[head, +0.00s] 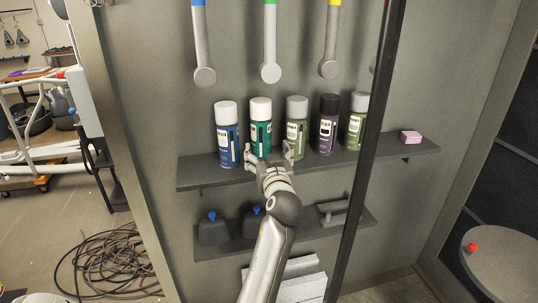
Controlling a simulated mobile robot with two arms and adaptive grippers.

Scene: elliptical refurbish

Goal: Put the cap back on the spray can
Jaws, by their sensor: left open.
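A row of spray cans stands upright on the upper dark shelf (300,164). My left gripper (268,150) is open at the shelf's front edge, low before the teal and olive cans. I cannot tell whether it touches either. No loose cap is identifiable.
A dark upright post (368,140) crosses in front of the shelf's right part. A pink block (410,137) lies at its right end. Grey tools (270,45) hang above. Dark bottles (213,230) stand on the lower shelf. A round table (505,265) is at right.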

